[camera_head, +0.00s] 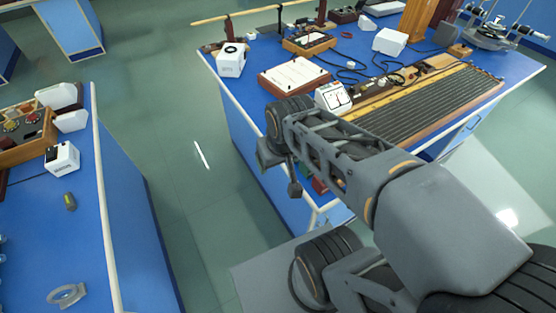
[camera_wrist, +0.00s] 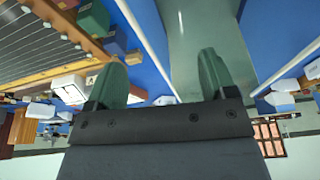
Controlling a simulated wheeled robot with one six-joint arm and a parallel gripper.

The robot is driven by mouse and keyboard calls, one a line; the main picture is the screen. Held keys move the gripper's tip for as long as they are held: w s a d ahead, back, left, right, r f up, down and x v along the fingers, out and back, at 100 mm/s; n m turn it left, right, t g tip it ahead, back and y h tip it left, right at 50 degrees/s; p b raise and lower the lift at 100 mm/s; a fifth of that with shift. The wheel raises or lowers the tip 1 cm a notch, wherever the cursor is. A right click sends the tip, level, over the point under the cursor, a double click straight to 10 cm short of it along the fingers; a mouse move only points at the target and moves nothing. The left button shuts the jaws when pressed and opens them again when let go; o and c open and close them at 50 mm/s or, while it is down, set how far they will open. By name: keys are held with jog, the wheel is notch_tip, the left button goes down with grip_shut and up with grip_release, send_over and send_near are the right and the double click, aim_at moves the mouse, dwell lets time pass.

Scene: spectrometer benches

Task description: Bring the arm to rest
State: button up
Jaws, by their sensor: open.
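In the head view my arm reaches from the lower right toward the near edge of the right-hand bench (camera_head: 248,122). Its wrist end is beside that edge, and my gripper is mostly hidden there behind the arm. In the wrist view my gripper (camera_wrist: 163,80) shows two green fingers standing well apart. The wrist picture appears upside down, with the benches on both sides of the fingers.
The right bench holds a ribbed grating board (camera_head: 432,108), a white meter (camera_head: 333,96), a paper tray (camera_head: 292,76) and a white box (camera_head: 231,60). The left bench (camera_head: 60,240) carries another white box (camera_head: 62,158) and a ring (camera_head: 67,295). Open floor (camera_head: 195,200) lies between them.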

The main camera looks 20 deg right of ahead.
jog(key=shift+s+a+f, duration=0.15)
jog(key=shift+s, duration=0.2)
